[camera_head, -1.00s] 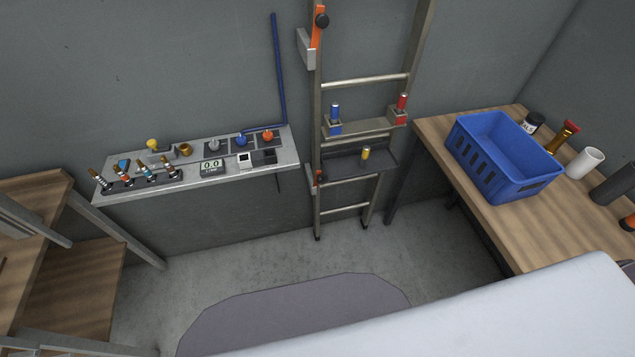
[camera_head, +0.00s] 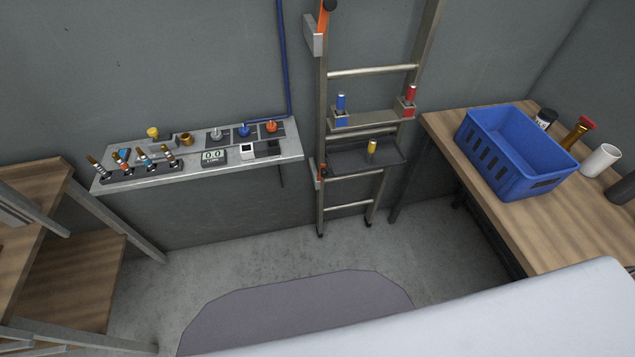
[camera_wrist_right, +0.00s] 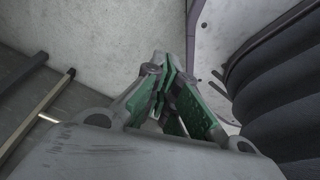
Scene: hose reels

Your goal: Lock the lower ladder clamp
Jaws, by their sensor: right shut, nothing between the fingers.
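An upper clamp (camera_head: 322,22) with a long orange lever and black knob sits high on the same rail, cut by the top edge. My right gripper (camera_wrist_right: 165,75) shows only in the right wrist view, its green-lined fingers shut and empty. No clamp shows there. My left gripper is not in view.
A grey wall shelf (camera_head: 228,158) with fittings and a display is left of the ladder. A workbench (camera_head: 500,225) with a blue crate (camera_head: 515,155) is at right. Wooden shelving (camera_head: 65,275) stands at left. The floor (camera_head: 250,260) before the ladder is clear.

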